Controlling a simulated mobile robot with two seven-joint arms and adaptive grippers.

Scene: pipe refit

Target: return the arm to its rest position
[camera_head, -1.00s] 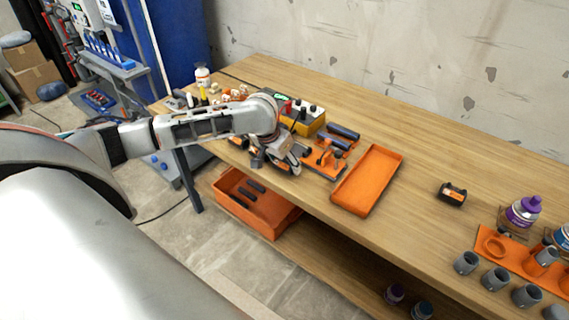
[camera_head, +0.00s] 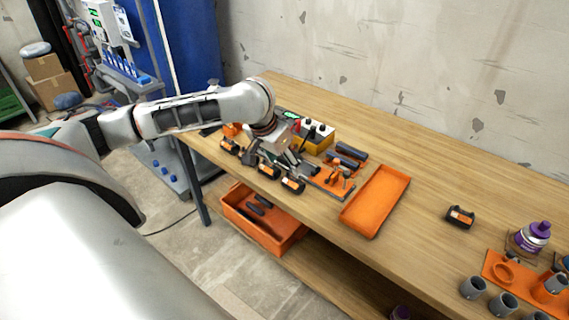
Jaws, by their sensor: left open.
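My left arm (camera_head: 200,112) comes in from the left, white and grey, and reaches over the left part of the wooden workbench (camera_head: 440,160). My left gripper (camera_head: 292,168) points down above the bench, open and with nothing visible between its fingers. It is just behind several black couplings with orange labels (camera_head: 292,185) near the front edge. I cannot tell whether it touches anything. My right gripper is not in view.
An orange tray (camera_head: 376,201) lies empty right of the gripper. A yellow-and-black box (camera_head: 318,137) stands behind it. A lone black coupling (camera_head: 460,217) sits further right. An orange bin (camera_head: 235,213) is below the bench edge. The bench behind the tray is clear.

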